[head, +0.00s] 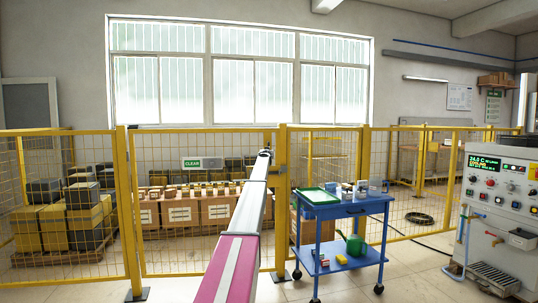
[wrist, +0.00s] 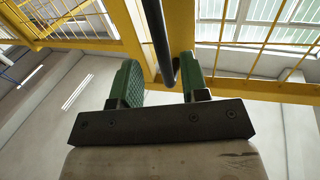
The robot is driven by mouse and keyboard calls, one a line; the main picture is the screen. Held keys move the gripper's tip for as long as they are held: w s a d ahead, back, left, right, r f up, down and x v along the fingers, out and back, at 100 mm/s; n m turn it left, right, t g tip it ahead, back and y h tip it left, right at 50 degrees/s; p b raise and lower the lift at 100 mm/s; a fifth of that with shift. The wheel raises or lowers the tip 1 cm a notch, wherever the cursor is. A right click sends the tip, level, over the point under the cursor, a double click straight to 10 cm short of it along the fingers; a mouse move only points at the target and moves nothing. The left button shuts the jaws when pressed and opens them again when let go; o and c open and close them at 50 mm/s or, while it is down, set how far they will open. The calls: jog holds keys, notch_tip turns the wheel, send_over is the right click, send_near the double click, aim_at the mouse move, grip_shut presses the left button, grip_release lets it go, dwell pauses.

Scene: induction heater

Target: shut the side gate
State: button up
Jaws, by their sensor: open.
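The side gate appears to be the yellow mesh panel (head: 205,131) with a green CLEAR sign, between two yellow posts in the head view. My arm hides part of its right side, and I cannot tell how far it stands open. My gripper (head: 267,153) is at the gate's right edge, beside the yellow post (head: 282,200). In the wrist view my gripper (wrist: 160,75) is open, with green finger pads apart. A dark round bar (wrist: 158,40), seemingly the gate's handle, runs between the fingers beside a yellow frame member (wrist: 130,30). I see no clear contact.
A blue trolley (head: 340,209) with a green tray and a green can stands right of my arm. A control cabinet (head: 505,210) is at the far right. Cardboard boxes (head: 183,211) and stacked yellow and grey crates (head: 62,225) lie behind the fence.

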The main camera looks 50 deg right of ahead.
jog(key=v, duration=0.6)
jog(key=shift+s+a, duration=0.25)
